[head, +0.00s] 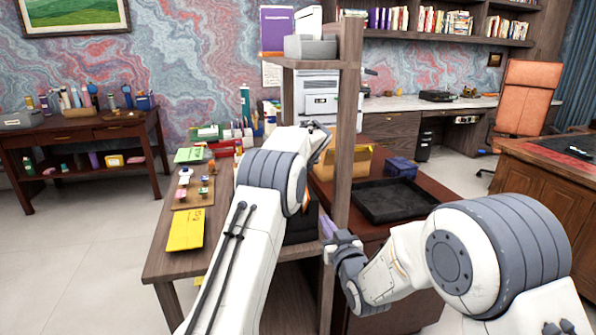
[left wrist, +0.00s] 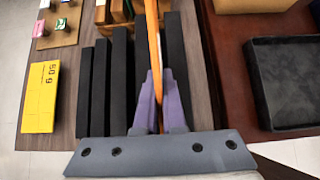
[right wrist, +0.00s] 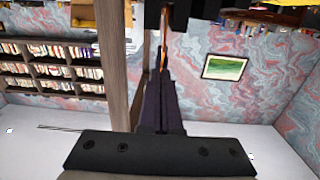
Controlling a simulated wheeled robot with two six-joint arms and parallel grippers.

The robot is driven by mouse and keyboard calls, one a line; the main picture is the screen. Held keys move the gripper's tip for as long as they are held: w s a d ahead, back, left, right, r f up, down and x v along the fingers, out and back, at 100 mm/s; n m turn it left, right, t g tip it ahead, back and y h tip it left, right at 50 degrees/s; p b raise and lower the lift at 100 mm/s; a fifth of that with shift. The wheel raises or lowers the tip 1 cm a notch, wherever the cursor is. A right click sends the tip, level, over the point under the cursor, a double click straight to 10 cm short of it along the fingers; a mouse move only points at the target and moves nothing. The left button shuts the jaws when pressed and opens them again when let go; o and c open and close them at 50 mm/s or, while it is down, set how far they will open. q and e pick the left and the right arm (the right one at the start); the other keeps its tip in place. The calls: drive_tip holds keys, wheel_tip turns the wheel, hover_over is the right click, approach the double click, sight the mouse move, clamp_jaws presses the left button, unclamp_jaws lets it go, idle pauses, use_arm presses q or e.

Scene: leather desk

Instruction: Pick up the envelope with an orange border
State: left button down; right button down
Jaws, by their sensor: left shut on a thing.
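In the left wrist view, my left gripper (left wrist: 158,78) is shut on a thin envelope (left wrist: 155,40) seen edge-on, with an orange edge. It stands upright among the black upright dividers (left wrist: 120,75) of a sorter. In the head view my own left arm hides the left gripper and the envelope. My right gripper (head: 328,228) is beside the wooden post, in front of the desk. In the right wrist view its dark fingers (right wrist: 162,95) are close together with nothing seen between them. A thin orange strip (right wrist: 163,52) shows beyond their tips.
A wooden post (head: 349,120) with a shelf rises between my arms. A black tray (head: 391,201) and a yellow box (head: 352,160) are to the right. Cluttered stationery stands behind.

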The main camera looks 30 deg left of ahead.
use_arm(q)
drive_tip(key=shift+f, duration=0.2)
use_arm(e)
drive_tip(key=s+d+f+g+h, duration=0.1)
drive_tip(key=s+d+g+h, duration=0.4)
drive_tip(key=s+d, duration=0.9)
drive_tip(key=s+d+f+g+h, duration=0.2)
drive_tip(key=s+d+g+h, duration=0.3)
drive_tip(key=s+d, duration=0.8)
drive_tip(key=s+g, duration=0.3)
drive_tip(key=s, duration=0.4)
drive_tip(key=shift+s+d+m+h, duration=0.3)
drive_tip(key=shift+s+d+m, duration=0.05)
drive_tip(key=shift+s+m, duration=0.05)
